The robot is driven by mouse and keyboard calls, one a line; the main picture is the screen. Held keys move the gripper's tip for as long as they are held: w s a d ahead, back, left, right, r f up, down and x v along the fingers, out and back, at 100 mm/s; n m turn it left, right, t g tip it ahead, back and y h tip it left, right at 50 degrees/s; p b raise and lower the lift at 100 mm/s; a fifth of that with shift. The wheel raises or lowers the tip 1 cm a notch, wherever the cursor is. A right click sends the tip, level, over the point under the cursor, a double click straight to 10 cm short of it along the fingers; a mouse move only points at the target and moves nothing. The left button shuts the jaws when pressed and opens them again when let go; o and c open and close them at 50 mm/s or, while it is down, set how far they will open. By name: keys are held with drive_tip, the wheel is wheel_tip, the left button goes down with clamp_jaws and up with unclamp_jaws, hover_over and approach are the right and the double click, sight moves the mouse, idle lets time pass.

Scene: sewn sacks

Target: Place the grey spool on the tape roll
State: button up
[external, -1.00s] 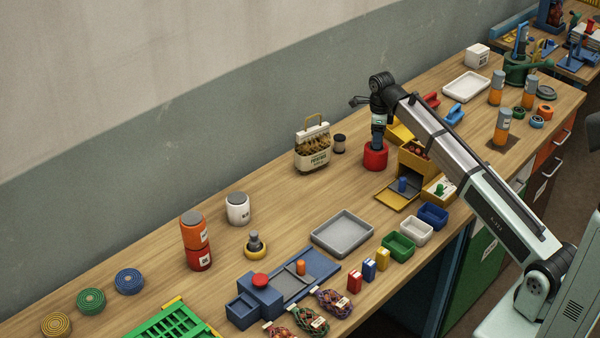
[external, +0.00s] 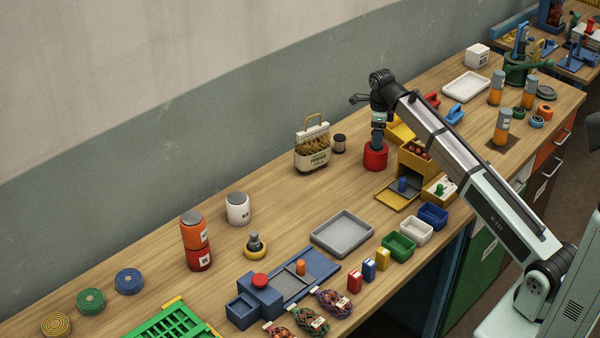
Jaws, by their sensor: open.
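A small grey spool-shaped piece (external: 254,239) stands upright in or on a yellow ring (external: 255,252) that looks like the tape roll, left of the middle of the bench. From this angle I cannot tell whether it rests on the ring or inside its hole. My gripper (external: 377,145) is well away, up and to the right of them, pointing down at a red cylinder (external: 376,159). The fingertips are at or just inside the top of the red cylinder and are partly hidden. The gripper is open, with nothing visibly held.
A grey tray (external: 342,233) and a blue fixture (external: 262,300) lie near the ring. A potato sack (external: 313,152) and dark jar (external: 339,144) stand near my gripper, with a yellow box (external: 415,163) right.

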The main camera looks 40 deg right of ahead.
wheel_tip(320, 180, up, 11)
idle(0.4)
drive_tip(key=shift+r, duration=0.1)
